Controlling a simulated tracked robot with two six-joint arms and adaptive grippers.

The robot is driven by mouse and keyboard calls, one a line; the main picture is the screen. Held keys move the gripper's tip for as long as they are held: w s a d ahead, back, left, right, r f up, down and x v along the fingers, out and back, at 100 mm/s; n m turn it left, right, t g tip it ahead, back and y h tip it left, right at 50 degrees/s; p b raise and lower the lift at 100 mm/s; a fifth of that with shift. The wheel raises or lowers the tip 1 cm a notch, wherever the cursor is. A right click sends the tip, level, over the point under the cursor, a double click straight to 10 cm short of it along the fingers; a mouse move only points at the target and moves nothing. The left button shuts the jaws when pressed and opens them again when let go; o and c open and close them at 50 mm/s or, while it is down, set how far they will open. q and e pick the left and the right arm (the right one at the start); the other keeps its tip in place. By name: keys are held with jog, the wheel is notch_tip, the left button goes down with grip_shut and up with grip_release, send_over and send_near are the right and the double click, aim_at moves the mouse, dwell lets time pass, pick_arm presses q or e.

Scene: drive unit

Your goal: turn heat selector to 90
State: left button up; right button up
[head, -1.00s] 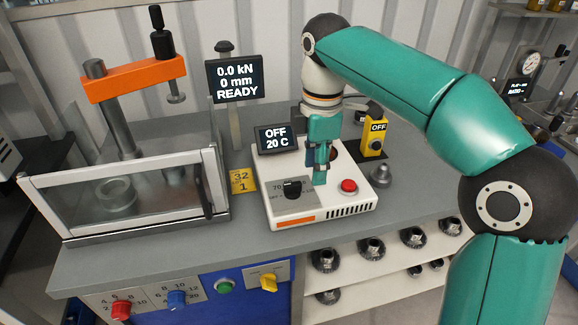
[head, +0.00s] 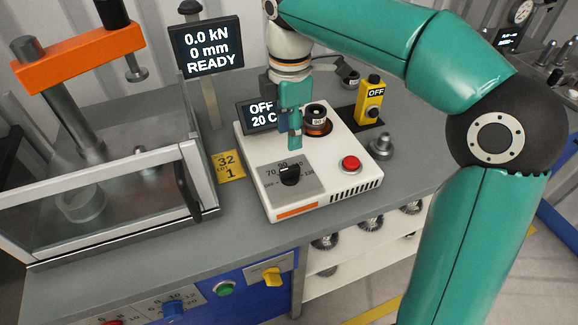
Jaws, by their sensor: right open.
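The heater unit (head: 320,185) is a white box on the grey bench, with an orange stripe on its front. Its black heat selector knob (head: 289,177) sits on a grey plate with printed numbers, 70 at its left and 90 behind it. The knob's exact pointer direction is too small to tell. The heater display (head: 262,115) reads OFF, 20 C. My right gripper (head: 294,146) is open and points down above the heater, just behind the knob and apart from it. My left gripper is not in view.
A red button (head: 350,164) is on the heater's right, and a dark round part with a copper-coloured base (head: 316,118) is at its back. A yellow switch box (head: 370,98) stands behind. The press with its clear guard (head: 120,200) stands left. A yellow card (head: 228,166) lies between.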

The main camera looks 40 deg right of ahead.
aim_at(290, 168)
notch_tip(290, 168, down, 10)
jog(key=shift+b, duration=0.55)
grip_shut()
